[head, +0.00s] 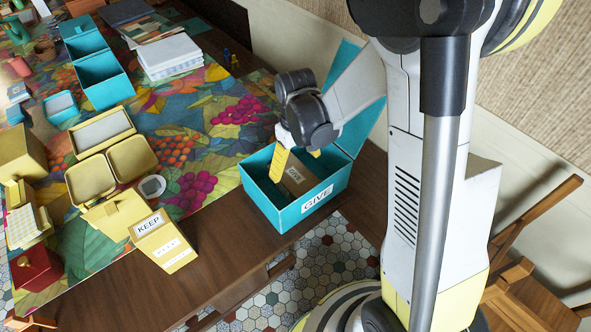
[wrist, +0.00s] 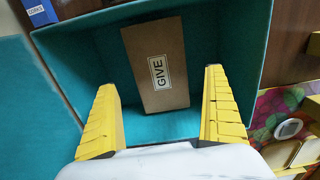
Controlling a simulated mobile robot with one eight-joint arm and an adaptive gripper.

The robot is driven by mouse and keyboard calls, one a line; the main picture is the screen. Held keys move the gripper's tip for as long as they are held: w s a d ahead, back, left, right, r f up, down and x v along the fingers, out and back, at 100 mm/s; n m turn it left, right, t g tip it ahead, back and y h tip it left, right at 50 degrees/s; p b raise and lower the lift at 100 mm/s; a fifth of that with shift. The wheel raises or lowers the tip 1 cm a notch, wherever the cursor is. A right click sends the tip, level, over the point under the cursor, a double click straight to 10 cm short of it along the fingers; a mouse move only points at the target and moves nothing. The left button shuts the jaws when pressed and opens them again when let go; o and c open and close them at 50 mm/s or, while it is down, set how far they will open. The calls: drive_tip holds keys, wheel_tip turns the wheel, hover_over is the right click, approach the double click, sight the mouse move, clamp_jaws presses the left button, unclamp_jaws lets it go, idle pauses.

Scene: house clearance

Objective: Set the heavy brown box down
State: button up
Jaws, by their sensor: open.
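The brown box (wrist: 154,45) lies inside the teal GIVE box (head: 274,205), its own GIVE label facing up in the wrist view. In the head view the brown box (head: 299,178) shows partly behind my gripper, low between the teal walls. My gripper (head: 296,152) reaches down into the teal box's opening. In the wrist view its yellow fingers (wrist: 160,104) are wide apart, with the brown box between and beyond them and a gap on either side. The teal box's lid stands open at the back. The fingers do not appear to touch the brown box.
The teal box stands near the edge of the wooden table (head: 140,287). A yellow KEEP box (head: 163,250) stands to its left. Yellow trays (head: 131,159), teal boxes (head: 103,80) and a stack of white paper (head: 168,55) lie on the colourful cloth. A chair (head: 535,225) stands right.

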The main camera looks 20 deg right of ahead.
wheel_tip(320, 180, up, 7)
drive_tip(key=p, duration=0.2)
wheel_tip(320, 180, up, 9)
drive_tip(key=m+t, duration=0.1)
drive_tip(key=t, duration=0.2)
hover_over(296, 176)
drive_tip(key=s, duration=0.5)
drive_tip(key=s+r+m+t, duration=0.2)
drive_tip(key=s+r+t, duration=0.2)
drive_tip(key=s, duration=0.3)
drive_tip(key=shift+s+r+m, duration=0.3)
drive_tip(key=shift+r, duration=0.3)
